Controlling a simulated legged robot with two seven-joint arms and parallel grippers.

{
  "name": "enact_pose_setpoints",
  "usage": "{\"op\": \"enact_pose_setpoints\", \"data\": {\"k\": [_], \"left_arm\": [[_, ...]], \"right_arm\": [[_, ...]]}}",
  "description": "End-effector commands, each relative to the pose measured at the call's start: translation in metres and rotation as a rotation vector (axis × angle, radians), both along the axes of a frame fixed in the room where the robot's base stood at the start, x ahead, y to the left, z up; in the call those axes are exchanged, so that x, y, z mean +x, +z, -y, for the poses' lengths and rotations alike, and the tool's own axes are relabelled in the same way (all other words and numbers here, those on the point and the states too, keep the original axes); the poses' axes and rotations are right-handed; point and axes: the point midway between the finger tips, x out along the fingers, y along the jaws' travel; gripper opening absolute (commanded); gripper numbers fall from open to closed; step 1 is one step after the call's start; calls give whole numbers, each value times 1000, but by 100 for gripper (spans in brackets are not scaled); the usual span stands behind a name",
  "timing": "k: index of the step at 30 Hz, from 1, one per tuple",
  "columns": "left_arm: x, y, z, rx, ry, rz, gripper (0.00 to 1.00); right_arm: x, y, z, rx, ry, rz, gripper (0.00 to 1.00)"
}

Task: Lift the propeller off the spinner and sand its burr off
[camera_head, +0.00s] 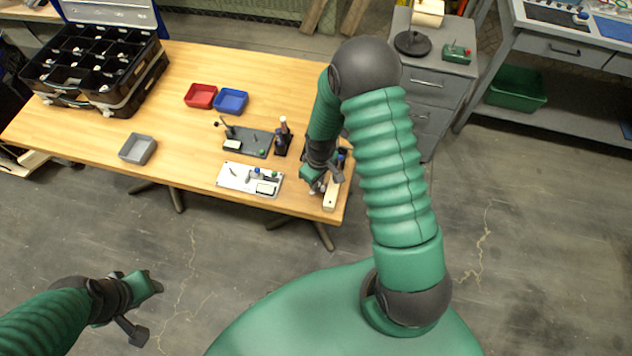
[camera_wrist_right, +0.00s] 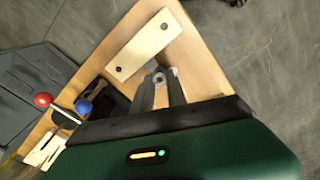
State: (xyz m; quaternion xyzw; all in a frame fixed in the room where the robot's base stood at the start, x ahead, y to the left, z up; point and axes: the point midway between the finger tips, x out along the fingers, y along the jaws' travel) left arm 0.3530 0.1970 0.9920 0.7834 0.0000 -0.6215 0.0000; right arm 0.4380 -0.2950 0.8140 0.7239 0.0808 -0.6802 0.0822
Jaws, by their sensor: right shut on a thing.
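My right gripper (camera_head: 318,186) is low over the right end of the wooden table. In the right wrist view its two dark fingers (camera_wrist_right: 162,82) are closed on a small grey metal part (camera_wrist_right: 160,76), probably the propeller; its shape is mostly hidden. Whether it is clear of what lies under it I cannot tell. A pale wooden strip (camera_wrist_right: 143,45) with a dark spot near each end lies beside the fingertips; it also shows in the head view (camera_head: 330,196). My left gripper (camera_head: 150,285) hangs over the floor at lower left, away from the table; its fingers are unclear.
A dark plate with small fittings (camera_head: 250,143) and a white plate (camera_head: 240,180) lie left of my right gripper. Red (camera_head: 200,95) and blue (camera_head: 231,101) trays, a grey tray (camera_head: 138,148) and a black divided case (camera_head: 95,65) stand further left.

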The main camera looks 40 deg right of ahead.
Motion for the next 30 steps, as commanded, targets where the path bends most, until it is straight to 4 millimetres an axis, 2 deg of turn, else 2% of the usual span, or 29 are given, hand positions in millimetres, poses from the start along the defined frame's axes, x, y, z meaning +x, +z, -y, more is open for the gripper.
{"op": "enact_pose_setpoints", "data": {"k": [10, 30], "left_arm": [[0, 1, 0, 0, 0, 0, 40], [0, 7, 0, 0, 0, 0, 40]], "right_arm": [[8, 0, 9, -1, 1, 0, 0], [-7, 1, -7, 0, 0, -2, 0]]}}
